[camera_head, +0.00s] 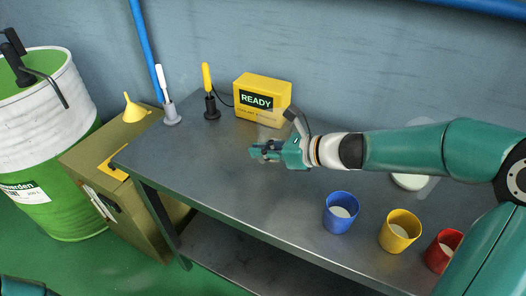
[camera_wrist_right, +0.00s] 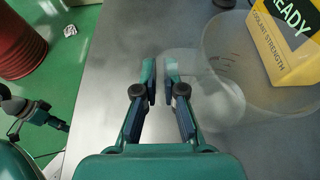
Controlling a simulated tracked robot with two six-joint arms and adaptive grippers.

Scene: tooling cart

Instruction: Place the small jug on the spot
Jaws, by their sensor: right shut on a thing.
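My right gripper (camera_head: 262,150) is above the grey cart top, in front of the yellow box. In the right wrist view its two fingers (camera_wrist_right: 159,82) are closed to a narrow gap, with the clear handle of a see-through jug (camera_wrist_right: 262,75) at the tips. The jug has faint measuring marks and is to the right of the fingers; it hardly shows in the head view. A pale round patch lies under the handle area; I cannot tell whether it is the spot. My left gripper (camera_wrist_right: 48,118) seems to show at the left edge, its jaws unclear.
A yellow READY box (camera_head: 263,98) stands at the back, beside two probes in holders. Blue (camera_head: 341,214), yellow (camera_head: 400,232) and red (camera_head: 441,252) cups stand at the front right. Another clear vessel (camera_head: 410,181) is partly behind my right arm.

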